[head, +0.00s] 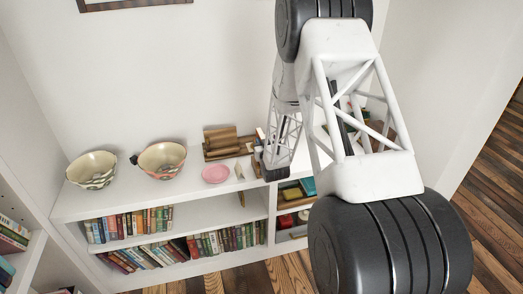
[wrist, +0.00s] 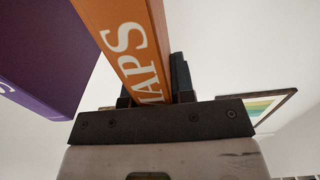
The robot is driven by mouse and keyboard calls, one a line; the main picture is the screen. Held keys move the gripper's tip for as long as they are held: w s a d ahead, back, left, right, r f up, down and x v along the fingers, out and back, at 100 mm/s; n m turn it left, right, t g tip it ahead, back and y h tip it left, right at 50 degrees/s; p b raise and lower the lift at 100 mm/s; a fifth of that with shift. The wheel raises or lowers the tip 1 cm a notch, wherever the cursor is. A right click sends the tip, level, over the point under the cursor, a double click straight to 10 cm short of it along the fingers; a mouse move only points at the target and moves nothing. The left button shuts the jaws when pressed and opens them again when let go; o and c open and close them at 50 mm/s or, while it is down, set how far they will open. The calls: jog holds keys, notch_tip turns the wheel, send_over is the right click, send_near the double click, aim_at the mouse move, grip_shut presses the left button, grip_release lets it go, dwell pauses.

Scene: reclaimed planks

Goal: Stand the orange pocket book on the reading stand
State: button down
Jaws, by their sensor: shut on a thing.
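The orange pocket book (wrist: 128,38), with white letters reading "APS" and more on its spine, is between the fingers of my gripper (wrist: 153,88) in the wrist view. The gripper is shut on it, and its lower end goes down between the fingers. In the head view my gripper (head: 260,157) is small and partly hidden by my arm, just right of a brown wooden piece (head: 222,144) on the white shelf top. This piece looks like the reading stand, but I cannot tell surely. The held book is not clear there.
A purple book (wrist: 45,50) is close left of the orange one in the wrist view. Two patterned bowls (head: 92,170) (head: 162,160) and a pink dish (head: 216,174) stand on the shelf top (head: 120,197). A thin upright piece (head: 240,172) stands near its front edge. Rows of books fill lower shelves.

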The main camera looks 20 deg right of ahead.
dwell(0.3)
jog(key=shift+f, duration=1.85)
jog(key=shift+f, duration=0.2)
jog(key=c, duration=1)
grip_release()
jog(key=shift+o, duration=0.2)
jog(key=s, duration=0.8)
jog(key=shift+a, duration=0.2)
jog(key=shift+w, duration=0.1)
